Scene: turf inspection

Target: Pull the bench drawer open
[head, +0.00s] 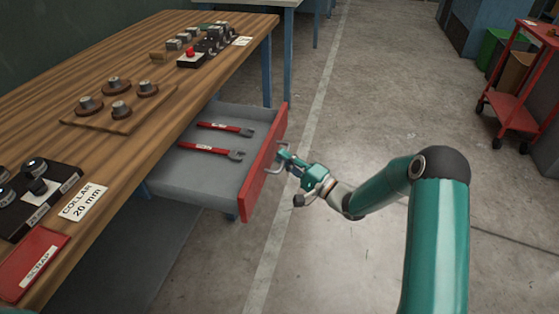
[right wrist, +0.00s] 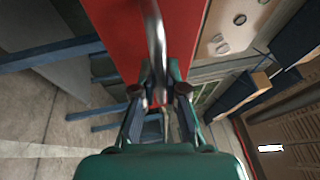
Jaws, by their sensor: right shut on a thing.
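The bench drawer (head: 196,182) is grey inside with a red front (head: 264,166), and it stands well out from under the wooden bench top (head: 150,60). Two red-handled wrenches (head: 212,150) lie in it. My right gripper (head: 284,158) is shut on the metal drawer handle (right wrist: 156,45) at the outer side of the red front. In the right wrist view the fingers (right wrist: 160,95) close around the handle bar, with the red front behind it. My left gripper is in neither view.
On the bench are a wooden board with several round parts (head: 120,108), a black block with a label, a red scrap tray (head: 30,262) and a red-button box (head: 190,58). A red cart (head: 518,105) stands at the right. The concrete floor beyond the drawer is clear.

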